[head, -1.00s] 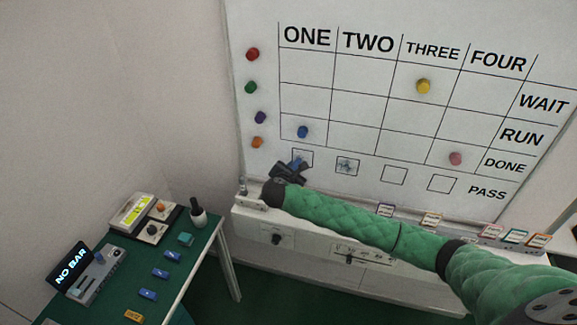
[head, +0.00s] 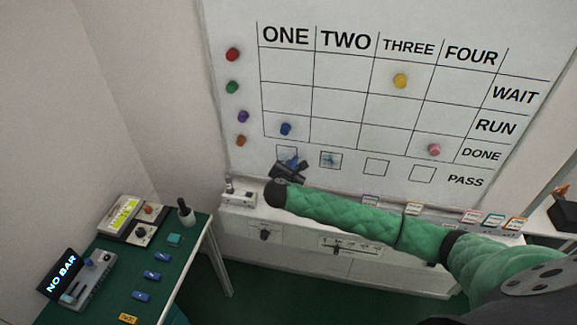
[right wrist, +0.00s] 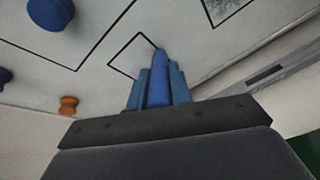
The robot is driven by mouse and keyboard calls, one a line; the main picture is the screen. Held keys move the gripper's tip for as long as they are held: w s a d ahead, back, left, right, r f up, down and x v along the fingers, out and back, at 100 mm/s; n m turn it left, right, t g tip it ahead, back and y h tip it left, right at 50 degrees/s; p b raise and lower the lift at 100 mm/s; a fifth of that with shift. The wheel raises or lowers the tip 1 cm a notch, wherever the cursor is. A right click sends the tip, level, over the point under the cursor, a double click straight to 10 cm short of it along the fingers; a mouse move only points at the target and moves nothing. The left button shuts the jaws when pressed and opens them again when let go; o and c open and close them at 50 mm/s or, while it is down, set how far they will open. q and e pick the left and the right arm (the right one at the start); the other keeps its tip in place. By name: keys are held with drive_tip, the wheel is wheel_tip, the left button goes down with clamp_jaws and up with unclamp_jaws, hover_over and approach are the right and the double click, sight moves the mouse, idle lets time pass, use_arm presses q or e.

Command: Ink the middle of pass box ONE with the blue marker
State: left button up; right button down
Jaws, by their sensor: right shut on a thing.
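Pass box ONE (head: 281,150) is a small black outlined square low on the whiteboard, under the ONE column. My right gripper (head: 290,163) is at its lower part in the head view and hides some of it. In the right wrist view the gripper is shut on the blue marker (right wrist: 157,88), whose tip points at the board by an edge of pass box ONE (right wrist: 130,61). I cannot tell whether the tip touches. The part of the box that shows there is white, without ink. My left gripper is not in view.
Pass box TWO (head: 331,160) holds a grey-blue scribble. A blue magnet (head: 286,129) sits just above box ONE, and an orange magnet (head: 240,140) to its left. A ledge with a small holder (head: 238,198) runs below the board. A green table (head: 190,250) stands left.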

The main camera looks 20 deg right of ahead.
drive_tip(key=shift+w+r+p, duration=0.1)
drive_tip(key=shift+r+p, duration=0.35)
drive_tip(key=shift+r, duration=0.05)
drive_tip(key=shift+w+a, duration=2)
drive_tip(key=shift+a, duration=1)
drive_tip(key=shift+s+d+r+p, duration=0.1)
drive_tip(key=shift+s+d+r, duration=0.05)
drive_tip(key=shift+s+d, duration=0.7)
drive_tip(key=shift+s+d+r+p, duration=0.1)
drive_tip(key=shift+s+d, duration=0.4)
drive_tip(key=shift+d, duration=0.65)
drive_tip(key=shift+s+d+r+p, duration=0.1)
drive_tip(key=shift+s+d+r, duration=0.05)
drive_tip(key=shift+s+d, duration=0.7)
drive_tip(key=shift+w+d, duration=0.15)
drive_tip(key=s+a, duration=0.3)
drive_tip(key=s, duration=0.2)
drive_tip(key=shift+a, duration=0.2)
drive_tip(key=shift+s+a, duration=0.45)
drive_tip(key=shift+s, duration=0.2)
drive_tip(key=shift+s+a, duration=0.4)
drive_tip(key=shift+s, duration=0.2)
